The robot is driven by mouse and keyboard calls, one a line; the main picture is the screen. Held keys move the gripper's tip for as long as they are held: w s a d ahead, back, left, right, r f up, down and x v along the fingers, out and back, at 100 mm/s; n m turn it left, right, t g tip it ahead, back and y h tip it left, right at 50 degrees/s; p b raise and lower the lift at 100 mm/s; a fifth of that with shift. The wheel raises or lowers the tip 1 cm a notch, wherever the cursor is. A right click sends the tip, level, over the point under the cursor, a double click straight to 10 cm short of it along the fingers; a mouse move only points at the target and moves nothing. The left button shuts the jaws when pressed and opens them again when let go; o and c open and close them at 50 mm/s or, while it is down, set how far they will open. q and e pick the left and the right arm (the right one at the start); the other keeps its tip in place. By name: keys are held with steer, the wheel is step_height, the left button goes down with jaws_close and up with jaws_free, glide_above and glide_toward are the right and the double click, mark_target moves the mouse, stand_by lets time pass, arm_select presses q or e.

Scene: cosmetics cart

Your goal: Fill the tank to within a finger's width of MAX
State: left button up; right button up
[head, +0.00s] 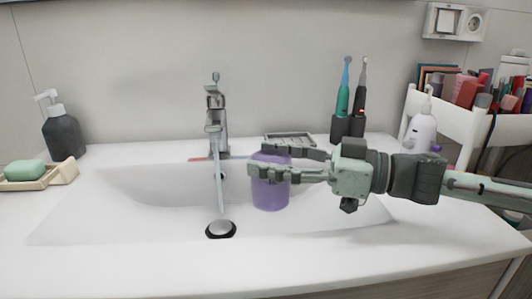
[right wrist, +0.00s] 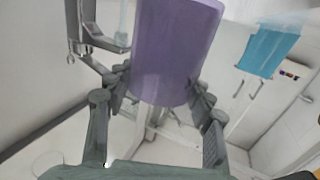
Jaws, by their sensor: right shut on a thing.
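A purple, cup-like tank (head: 270,194) is upright over the right half of the white sink basin (head: 120,208). My right gripper (head: 266,162) comes in from the right and is shut around its upper part; the tank also shows between the fingers in the right wrist view (right wrist: 175,55). The chrome faucet (head: 216,118) stands behind the basin. A thin stream of water (head: 219,180) falls from it toward the drain plug (head: 220,229), left of the tank and apart from it. I cannot make out a MAX mark or water level. My left gripper is not in view.
A dark soap pump (head: 64,135) and a green soap bar (head: 25,170) in a dish are at the left. Toothbrushes (head: 345,100), a white pump bottle (head: 421,130) and a full white cart (head: 455,110) are at the right. The left half of the basin is clear.

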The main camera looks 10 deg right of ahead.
steer(key=w+a+f, duration=0.5)
steer(key=w, duration=0.2)
steer(key=shift+a, duration=0.25)
stand_by(0.6)
steer(key=w+a, duration=0.3)
steer(key=w, duration=0.1)
steer(key=shift+w+a, duration=0.25)
steer(key=shift+a, duration=0.1)
stand_by(0.6)
stand_by(0.5)
steer(key=shift+r, duration=0.1)
stand_by(0.5)
